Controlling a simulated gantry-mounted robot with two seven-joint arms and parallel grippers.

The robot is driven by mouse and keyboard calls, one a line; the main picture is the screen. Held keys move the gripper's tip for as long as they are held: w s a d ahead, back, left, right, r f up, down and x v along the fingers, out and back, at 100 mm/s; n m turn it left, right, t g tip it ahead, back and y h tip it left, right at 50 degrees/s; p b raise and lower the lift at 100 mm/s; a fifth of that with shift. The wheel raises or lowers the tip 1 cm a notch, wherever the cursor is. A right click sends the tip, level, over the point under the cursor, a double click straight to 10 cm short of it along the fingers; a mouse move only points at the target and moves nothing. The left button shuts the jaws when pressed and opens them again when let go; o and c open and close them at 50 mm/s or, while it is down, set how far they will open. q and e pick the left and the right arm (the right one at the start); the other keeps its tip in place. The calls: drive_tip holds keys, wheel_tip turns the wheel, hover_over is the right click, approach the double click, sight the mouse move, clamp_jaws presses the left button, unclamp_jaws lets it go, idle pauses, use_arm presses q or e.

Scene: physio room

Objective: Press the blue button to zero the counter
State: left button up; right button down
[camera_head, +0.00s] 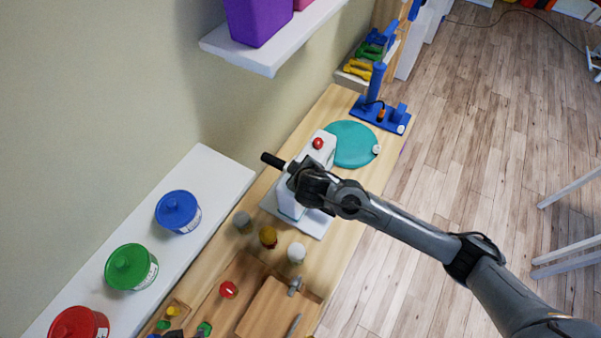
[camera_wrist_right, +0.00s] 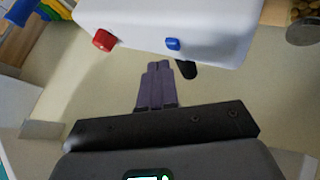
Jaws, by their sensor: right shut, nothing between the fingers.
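The counter device is a white box (camera_head: 322,145) standing on the wooden bench. Its red button (camera_head: 318,143) shows on top; my right gripper (camera_head: 308,186) covers the part beside it. In the right wrist view, the white housing (camera_wrist_right: 160,18) carries the red button (camera_wrist_right: 103,40) at left and the blue button (camera_wrist_right: 173,43) at right. My right gripper (camera_wrist_right: 158,66) is shut and empty, its fingertips just below the blue button in the picture. I cannot tell whether they touch the device, but the button's face is uncovered. My left gripper is not in view.
A teal disc (camera_head: 352,144) and a blue stand (camera_head: 380,114) are behind the device on the bench. Several small jars and a wooden tray (camera_head: 262,308) are in front. A white shelf (camera_head: 215,172) with blue, green and red tubs runs along the left.

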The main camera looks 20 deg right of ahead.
drive_tip(key=shift+f, duration=0.2)
drive_tip(key=shift+f+b, duration=0.25)
drive_tip(key=shift+b, duration=0.05)
